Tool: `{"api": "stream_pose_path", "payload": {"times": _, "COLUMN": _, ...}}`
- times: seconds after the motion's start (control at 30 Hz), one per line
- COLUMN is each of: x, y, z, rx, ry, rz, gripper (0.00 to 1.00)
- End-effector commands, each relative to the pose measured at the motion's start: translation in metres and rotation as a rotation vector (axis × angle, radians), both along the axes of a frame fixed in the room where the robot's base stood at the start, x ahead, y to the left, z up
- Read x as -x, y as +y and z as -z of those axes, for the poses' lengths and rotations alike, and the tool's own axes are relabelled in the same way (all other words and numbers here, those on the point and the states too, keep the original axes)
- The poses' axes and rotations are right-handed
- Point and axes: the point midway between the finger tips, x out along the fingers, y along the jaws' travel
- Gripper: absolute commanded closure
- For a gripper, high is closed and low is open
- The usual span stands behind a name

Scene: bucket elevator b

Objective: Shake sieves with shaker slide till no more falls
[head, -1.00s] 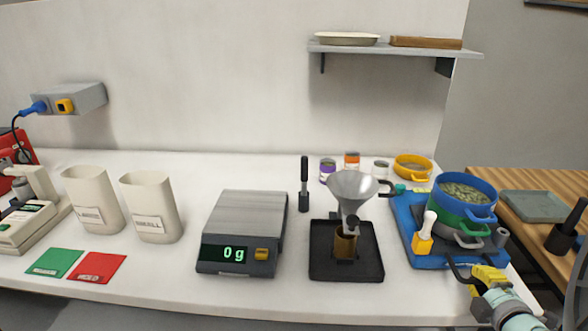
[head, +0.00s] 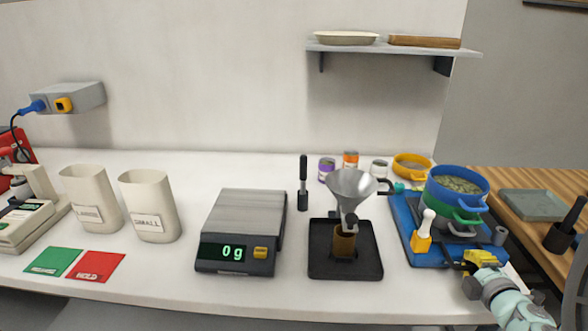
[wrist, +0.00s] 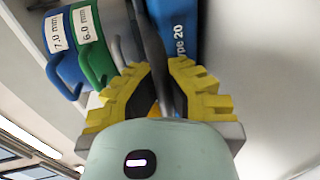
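The sieve stack stands on the blue shaker base (head: 403,208) at the right of the bench. The blue sieve (head: 446,199) is on top and holds greenish pieces; the green sieve (head: 440,211) is under it, with a grey pan (head: 452,228) below. In the wrist view the labels read 7.0 mm on the blue sieve (wrist: 64,52) and 6.0 mm on the green sieve (wrist: 98,60). My gripper (head: 470,259), with yellow fingers, is shut on the dark shaker slide handle (wrist: 150,40) at the front. The pan's contents are hidden.
A funnel (head: 352,186) stands over a black tray (head: 322,265) left of the shaker. The scale (head: 240,235) reads 0 g. Two bins, LARGE (head: 92,200) and SMALL (head: 150,208), stand left.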

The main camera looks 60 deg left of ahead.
Motion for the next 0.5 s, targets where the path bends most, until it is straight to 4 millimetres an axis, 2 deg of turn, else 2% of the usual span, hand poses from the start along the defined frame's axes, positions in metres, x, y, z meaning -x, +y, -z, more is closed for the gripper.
{"api": "stream_pose_path", "payload": {"times": 0.17, "x": 0.002, "y": 0.0, "z": -0.001, "rx": -0.003, "ry": -0.001, "rz": -0.007, "gripper": 1.0}}
{"api": "stream_pose_path", "payload": {"times": 0.5, "x": 0.02, "y": -0.025, "z": 0.0, "rx": -0.002, "ry": 0.0, "rz": -0.001, "gripper": 1.0}}
